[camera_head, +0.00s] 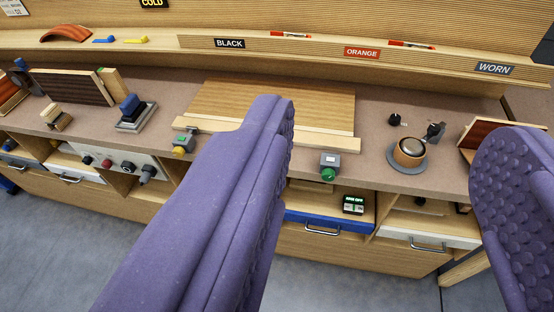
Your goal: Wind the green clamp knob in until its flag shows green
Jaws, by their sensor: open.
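The green clamp knob (328,174) sticks out at the front of a small grey clamp block (331,160) on the bench's front edge, right of centre. A small pale window shows on the block; I cannot tell the flag's colour for sure. My gripper (392,120) is open, its two purple padded fingers wide apart in the foreground. The knob lies in the gap between them, farther away and closer to the left finger in the picture. Nothing is held. The left finger hides part of the bench and the wooden board (320,105).
A yellow knob (178,150) sits on a similar clamp at left. A round wooden pot (409,152) stands on a grey disc at right. A labelled shelf runs behind.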

